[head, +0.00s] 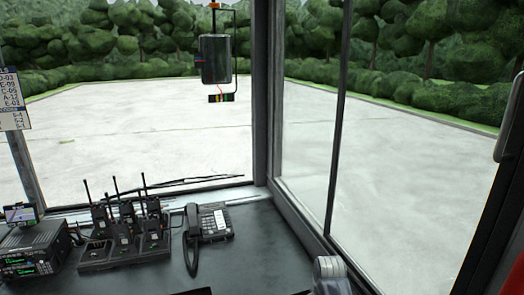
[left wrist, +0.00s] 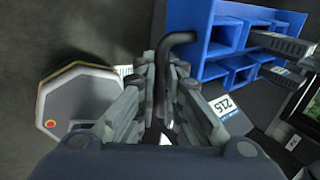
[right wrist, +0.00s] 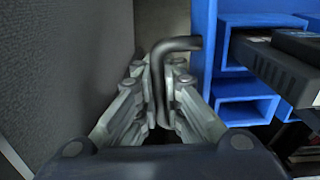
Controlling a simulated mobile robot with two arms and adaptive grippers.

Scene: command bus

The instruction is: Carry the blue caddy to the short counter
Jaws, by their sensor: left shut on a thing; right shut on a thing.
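The blue caddy (left wrist: 235,18) has square compartments and shows at the upper right of the left wrist view. It also shows at the right of the right wrist view (right wrist: 206,40). My left gripper (left wrist: 165,72) is shut on a dark bent handle (left wrist: 180,39) at the caddy's side. My right gripper (right wrist: 161,78) is shut on another dark bent handle (right wrist: 182,44) that meets the caddy's blue wall. Dark box-shaped devices (right wrist: 275,62) stick out of the compartments. The caddy and both grippers are out of the head view. I cannot tell which surface is the short counter.
In the head view a dark counter (head: 255,250) under the windows holds a radio set (head: 35,250), several handheld radios in a charger (head: 125,250) and a desk phone (head: 210,222). An octagonal-looking grey object (left wrist: 85,100) is left of my left gripper. A grey textured panel (right wrist: 65,70) is left of my right gripper.

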